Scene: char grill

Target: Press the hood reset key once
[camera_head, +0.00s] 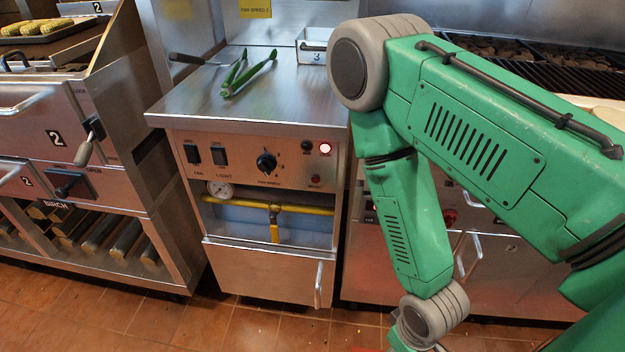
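The hood control panel is the front face of the steel cabinet (230,165) in the middle of the view. A small dark red key (315,180) sits at the panel's lower right; its label is too small to read surely. My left gripper is not in view. Nothing touches the key.
The panel also has a fan switch (192,154), a light switch (219,156) and a speed knob (266,163). Green tongs (248,74) lie on the cabinet top. A gauge (221,189) and yellow pipe (300,208) are below. A handled grill unit (60,140) stands left.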

